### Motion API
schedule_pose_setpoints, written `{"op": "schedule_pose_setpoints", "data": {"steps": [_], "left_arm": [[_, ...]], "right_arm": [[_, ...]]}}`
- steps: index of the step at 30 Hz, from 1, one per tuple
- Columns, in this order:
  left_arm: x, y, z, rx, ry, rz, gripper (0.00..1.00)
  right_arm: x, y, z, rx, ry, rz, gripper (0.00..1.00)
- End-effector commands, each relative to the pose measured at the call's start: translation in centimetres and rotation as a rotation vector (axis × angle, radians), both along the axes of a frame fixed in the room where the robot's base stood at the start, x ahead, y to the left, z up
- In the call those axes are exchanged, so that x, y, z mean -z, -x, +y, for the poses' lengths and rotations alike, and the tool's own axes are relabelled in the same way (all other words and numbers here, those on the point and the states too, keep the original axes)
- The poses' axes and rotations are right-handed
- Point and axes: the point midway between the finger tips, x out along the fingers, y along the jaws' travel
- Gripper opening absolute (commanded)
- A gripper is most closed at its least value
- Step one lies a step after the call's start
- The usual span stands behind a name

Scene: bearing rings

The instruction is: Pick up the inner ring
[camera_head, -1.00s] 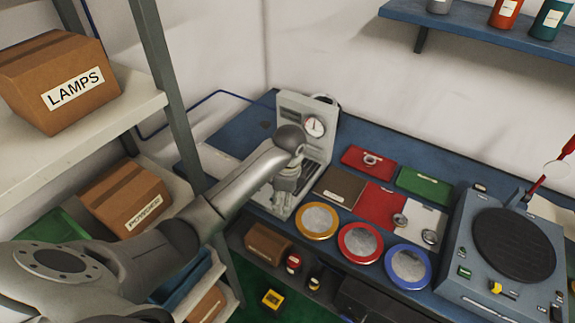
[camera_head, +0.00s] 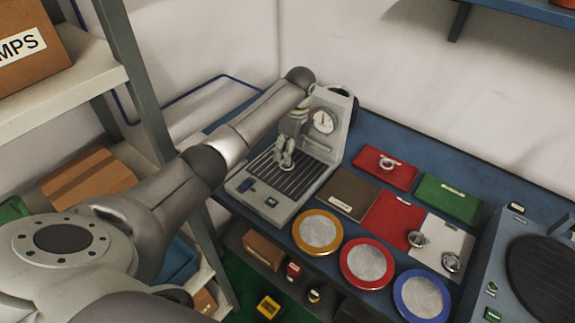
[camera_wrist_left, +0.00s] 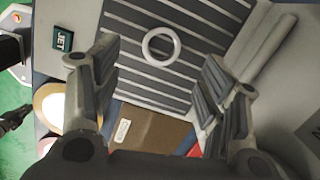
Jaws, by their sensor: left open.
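A pale, plain ring (camera_wrist_left: 161,46) lies flat on the dark striped plate of the grey gauge machine in the left wrist view. I cannot make it out in the head view, where my gripper covers part of the plate. My left gripper (camera_head: 286,162) is over that plate, pointing down. In the wrist view its two fingers (camera_wrist_left: 152,92) are spread and empty, with the ring beyond the fingertips, between their lines.
The gauge machine (camera_head: 328,150) stands upright behind the gripper. Brown, red and green mats lie to its right. Gold, red and blue rimmed discs (camera_head: 318,232) line the front edge. A turntable device (camera_head: 530,265) is at right; a shelf post (camera_head: 130,90) stands at left.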

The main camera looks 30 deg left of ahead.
Motion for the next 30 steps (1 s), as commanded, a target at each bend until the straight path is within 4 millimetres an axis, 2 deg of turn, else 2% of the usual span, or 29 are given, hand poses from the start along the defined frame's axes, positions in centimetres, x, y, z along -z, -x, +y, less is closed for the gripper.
{"op": "schedule_pose_setpoints", "data": {"steps": [2, 5, 13, 17, 23, 25, 30], "left_arm": [[0.6, 0.0, 0.1, 0.0, 0.0, 0.0, 0.67], [1.2, 0.0, 0.1, 0.001, 0.0, 0.0, 0.67], [5.0, 0.2, 0.6, 0.0, 0.0, 0.001, 0.67], [5.9, 0.2, 0.7, 0.001, 0.0, -0.001, 0.67], [6.1, 0.2, 0.7, 0.001, 0.0, -0.002, 0.67], [6.1, 0.2, 0.7, 0.001, 0.0, -0.002, 0.62], [6.0, 0.1, 0.7, 0.001, 0.0, -0.002, 0.4]], "right_arm": [[-0.1, 0.6, 0.0, 0.0, 0.0, 0.008, 0.0], [-0.3, 0.3, 0.1, 0.0, -0.001, 0.003, 0.0], [-1.5, -3.3, 0.5, -0.001, -0.008, -0.052, 0.0], [-1.6, -3.2, 0.5, 0.0, -0.009, -0.05, 0.0], [-1.4, -2.1, 0.4, 0.0, -0.007, -0.032, 0.0], [-1.4, -1.7, 0.4, 0.0, -0.006, -0.027, 0.0], [-1.4, -1.3, 0.4, 0.0, -0.006, -0.021, 0.0]]}}
